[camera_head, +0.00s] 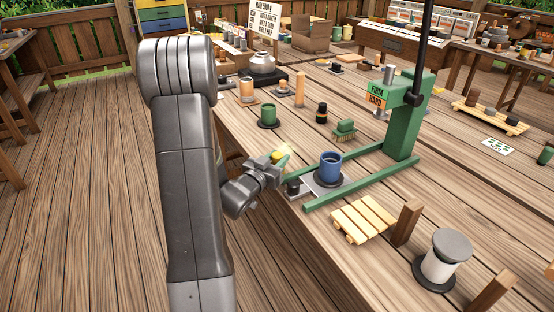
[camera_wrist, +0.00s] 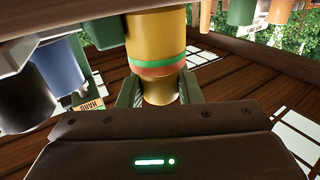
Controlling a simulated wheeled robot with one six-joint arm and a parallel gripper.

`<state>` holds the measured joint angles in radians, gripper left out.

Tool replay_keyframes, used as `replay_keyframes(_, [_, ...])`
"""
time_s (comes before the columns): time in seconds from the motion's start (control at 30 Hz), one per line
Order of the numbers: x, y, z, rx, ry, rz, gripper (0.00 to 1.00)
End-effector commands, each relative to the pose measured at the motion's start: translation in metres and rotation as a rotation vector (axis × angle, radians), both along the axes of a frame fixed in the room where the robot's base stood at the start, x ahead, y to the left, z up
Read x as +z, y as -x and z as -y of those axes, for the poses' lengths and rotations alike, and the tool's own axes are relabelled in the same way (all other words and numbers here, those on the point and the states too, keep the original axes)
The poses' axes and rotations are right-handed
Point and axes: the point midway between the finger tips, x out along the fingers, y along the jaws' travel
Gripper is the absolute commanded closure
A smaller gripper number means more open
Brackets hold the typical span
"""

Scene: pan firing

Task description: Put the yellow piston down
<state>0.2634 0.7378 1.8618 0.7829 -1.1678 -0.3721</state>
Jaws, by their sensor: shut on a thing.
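The yellow piston (camera_wrist: 158,30) fills the middle of the wrist view, with a green band and a red band near its lower end there. My gripper (camera_wrist: 160,91) is shut on it, one green finger on each side. In the head view only a small yellow part of the piston (camera_head: 278,156) shows at my gripper (camera_head: 282,161), above the near table edge. The gripper is just left of the blue cup (camera_head: 330,168) on the green press (camera_head: 398,125).
A slatted wooden rack (camera_head: 362,218) and a white spool (camera_head: 440,265) are at the front right. Bare table lies between the green cup and the brush.

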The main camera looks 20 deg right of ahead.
Motion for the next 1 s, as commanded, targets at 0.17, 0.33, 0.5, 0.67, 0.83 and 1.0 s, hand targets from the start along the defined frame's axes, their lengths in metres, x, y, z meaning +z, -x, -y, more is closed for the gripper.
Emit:
replay_keyframes(0.17, [-0.001, 0.0, 0.0, 0.0, 0.0, 0.0, 0.47])
replay_keyframes(0.33, [-0.001, 0.0, 0.0, 0.0, 0.0, 0.0, 0.47])
replay_keyframes(0.5, [0.0, 0.0, 0.0, 0.0, 0.0, -0.001, 0.47])
replay_keyframes(0.67, [-0.002, 0.006, -0.011, 0.003, -0.001, -0.003, 0.47])
replay_keyframes(0.83, [0.004, 0.034, -0.041, 0.004, 0.0, 0.0, 0.47])
replay_keyframes(1.0, [0.005, 0.055, -0.073, 0.005, 0.0, 0.0, 0.47])
